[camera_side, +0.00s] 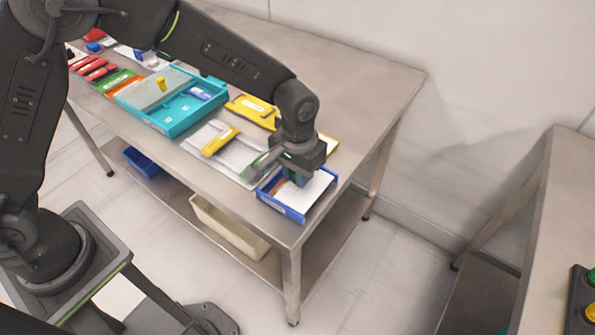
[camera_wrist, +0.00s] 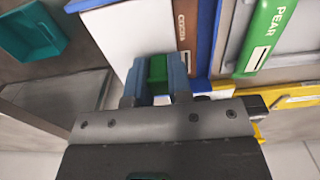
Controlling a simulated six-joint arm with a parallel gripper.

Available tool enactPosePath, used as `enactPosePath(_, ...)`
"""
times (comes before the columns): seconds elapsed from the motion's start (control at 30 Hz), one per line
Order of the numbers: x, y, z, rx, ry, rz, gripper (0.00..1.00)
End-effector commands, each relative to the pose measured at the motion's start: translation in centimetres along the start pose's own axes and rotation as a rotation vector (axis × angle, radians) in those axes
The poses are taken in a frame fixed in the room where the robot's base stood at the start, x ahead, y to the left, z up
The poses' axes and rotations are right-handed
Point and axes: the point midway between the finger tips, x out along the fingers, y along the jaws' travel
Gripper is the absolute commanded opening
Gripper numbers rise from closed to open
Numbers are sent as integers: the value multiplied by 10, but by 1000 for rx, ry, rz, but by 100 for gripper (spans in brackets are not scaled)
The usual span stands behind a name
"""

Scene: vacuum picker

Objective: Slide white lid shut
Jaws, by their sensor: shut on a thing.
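The white lid (camera_side: 317,187) lies over part of a blue box (camera_side: 281,207) at the right end of the table. It also shows in the wrist view (camera_wrist: 120,38), with the blue box's edge (camera_wrist: 205,45) beside it. A brown labelled block (camera_wrist: 184,25) shows in the uncovered part of the box, so the lid is partly open. My gripper (camera_side: 296,181) is down at the lid. In the wrist view its fingers (camera_wrist: 156,85) are shut on a green handle (camera_wrist: 157,68) that stands on the lid. The fingers hide part of the lid.
The table's right end beyond the box is bare.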

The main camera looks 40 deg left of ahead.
Motion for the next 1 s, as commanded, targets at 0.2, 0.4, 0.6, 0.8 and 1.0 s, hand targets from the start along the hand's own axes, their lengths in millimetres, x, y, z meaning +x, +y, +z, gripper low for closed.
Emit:
enactPosePath(0.2, -1, -10, -1, -3, 1, 0, 0)
enactPosePath(0.4, -1, -43, -1, -5, 1, 0, 0)
enactPosePath(0.6, 0, -48, -1, 0, 2, -2, 0)
enactPosePath(0.8, 0, -49, -1, -1, 1, -4, 28)
enactPosePath(1.0, 0, -48, 0, -1, 1, -2, 45)
